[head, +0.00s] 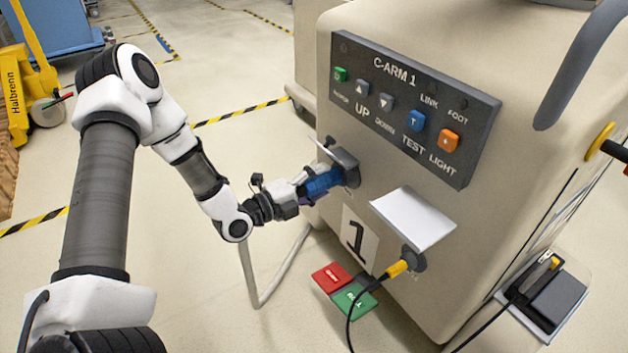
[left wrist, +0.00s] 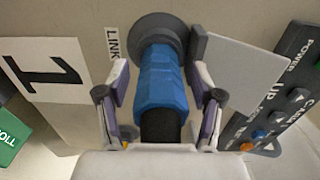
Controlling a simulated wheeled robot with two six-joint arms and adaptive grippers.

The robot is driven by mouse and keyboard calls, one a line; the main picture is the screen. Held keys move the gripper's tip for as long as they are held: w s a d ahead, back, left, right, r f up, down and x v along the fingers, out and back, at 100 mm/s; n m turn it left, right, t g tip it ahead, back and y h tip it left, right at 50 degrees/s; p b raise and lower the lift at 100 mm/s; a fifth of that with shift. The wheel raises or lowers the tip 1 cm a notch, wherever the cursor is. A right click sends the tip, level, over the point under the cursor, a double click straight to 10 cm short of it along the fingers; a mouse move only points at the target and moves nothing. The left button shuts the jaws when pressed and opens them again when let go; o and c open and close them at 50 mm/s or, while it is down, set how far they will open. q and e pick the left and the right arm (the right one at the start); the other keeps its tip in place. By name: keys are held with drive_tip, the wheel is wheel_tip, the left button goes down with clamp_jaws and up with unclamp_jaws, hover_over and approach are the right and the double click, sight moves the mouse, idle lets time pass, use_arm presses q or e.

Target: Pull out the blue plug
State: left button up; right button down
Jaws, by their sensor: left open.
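The blue plug (head: 322,184) sits in a dark round socket (head: 347,165) on the front of the beige cart (head: 330,110). In the left wrist view the plug (left wrist: 160,82) points straight into the socket's flange (left wrist: 160,32), with its black rear end towards me. My left gripper (left wrist: 160,76) is open, with one finger on each side of the blue body. Narrow gaps seem to show beside it; contact cannot be made out. In the head view the gripper (head: 312,185) reaches the plug from the left. My right gripper is not in view.
A control panel (head: 415,105) with several buttons is above the plug. A pale flap (head: 413,217) juts out over a yellow plug (head: 398,268) with a black cable, lower right. Red and green pedals (head: 354,300) lie on the floor.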

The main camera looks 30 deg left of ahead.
sight(303, 191)
use_arm(q)
drive_tip(key=shift+w+a+r, duration=0.1)
drive_tip(key=shift+w+r, duration=0.25)
drive_tip(key=shift+r, duration=0.15)
clamp_jaws()
drive_tip(key=shift+s+p, duration=0.1)
drive_tip(key=shift+p, duration=0.4)
drive_tip(key=shift+s+f+p, duration=0.4)
drive_tip(key=shift+s+p, duration=0.05)
drive_tip(key=shift+p, duration=0.4)
drive_tip(key=shift+p+v, duration=1.25)
drive_tip(key=shift+v, duration=0.7)
drive_tip(key=shift+s+f, duration=0.1)
drive_tip(key=shift+f, duration=0.05)
